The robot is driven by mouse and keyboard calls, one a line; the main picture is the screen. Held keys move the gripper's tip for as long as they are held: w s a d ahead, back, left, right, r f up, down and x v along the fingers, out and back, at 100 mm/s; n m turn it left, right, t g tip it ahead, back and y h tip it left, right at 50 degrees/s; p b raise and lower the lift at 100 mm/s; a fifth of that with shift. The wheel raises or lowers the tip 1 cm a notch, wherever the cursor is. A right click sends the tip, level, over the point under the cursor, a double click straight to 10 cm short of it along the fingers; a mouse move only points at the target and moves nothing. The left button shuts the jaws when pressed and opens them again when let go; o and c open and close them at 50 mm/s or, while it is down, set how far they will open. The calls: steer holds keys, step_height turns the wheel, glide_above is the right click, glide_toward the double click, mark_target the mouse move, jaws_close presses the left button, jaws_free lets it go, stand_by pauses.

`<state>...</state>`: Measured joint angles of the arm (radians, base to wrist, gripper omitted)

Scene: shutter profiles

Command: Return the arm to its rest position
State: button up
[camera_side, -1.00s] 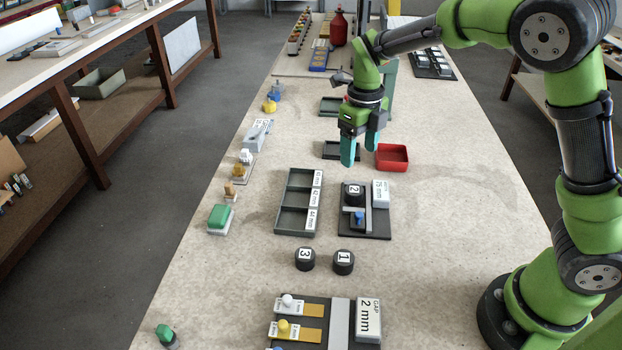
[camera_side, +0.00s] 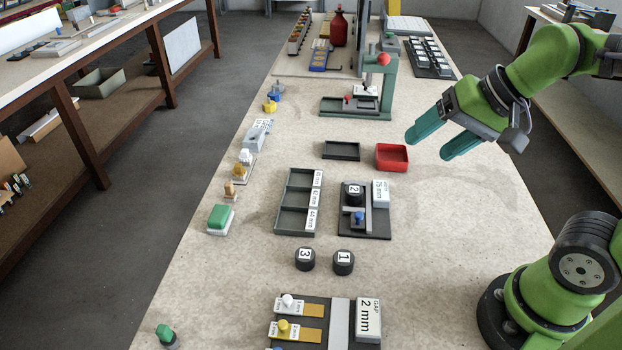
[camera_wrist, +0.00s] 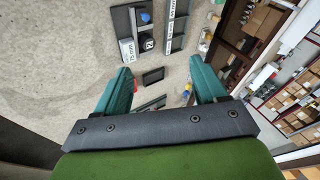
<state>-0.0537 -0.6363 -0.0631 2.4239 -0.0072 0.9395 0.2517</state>
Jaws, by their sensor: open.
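My gripper (camera_side: 432,143) has teal fingers and is open and empty. In the side view it hangs above the right part of the bench, to the right of the red tray (camera_side: 392,157), with its fingers pointing left. In the wrist view my gripper (camera_wrist: 160,78) shows both fingers spread wide with nothing between their tips. The bench top lies well below it there.
On the bench (camera_side: 220,285) stand a three-slot grey tray (camera_side: 279,210), a black fixture (camera_side: 377,229) holding the part marked 2, and loose black parts marked 3 (camera_side: 304,259) and 1 (camera_side: 343,262). A green press (camera_side: 389,85) stands behind. The right side of the bench is clear.

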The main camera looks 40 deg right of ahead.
steer(key=s+n, duration=0.1)
steer(key=n, duration=0.2)
steer(key=shift+s+f+t, duration=0.15)
steer(key=shift+s+t, duration=0.2)
steer(key=shift+t, duration=0.05)
stand_by(0.9)
